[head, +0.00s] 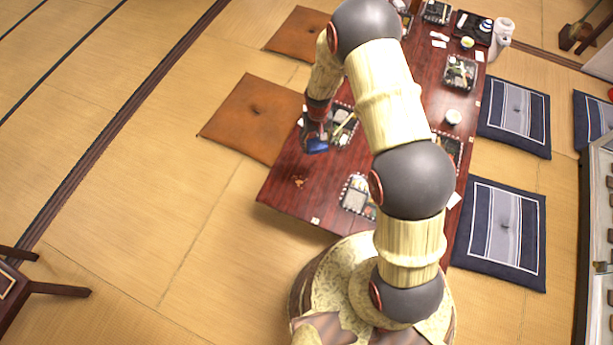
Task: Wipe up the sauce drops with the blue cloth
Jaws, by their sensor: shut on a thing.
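The low dark red table (275,195) stands in the middle of the head view. Small orange-brown sauce drops (298,182) lie on its near left part. My gripper (316,138) points down over the table's left side, beyond the drops in the picture. It is shut on the blue cloth (317,147), a small dark blue bundle below the fingers. I cannot tell whether the cloth touches the table. My arm hides part of the table's middle.
A lunch box (358,196) stands right of the drops, and another (342,125) is close beside my gripper. A white cup (453,117) and more boxes stand farther right. Brown cushions (252,118) lie left of the table, blue striped ones (502,228) right. The table's near left corner is clear.

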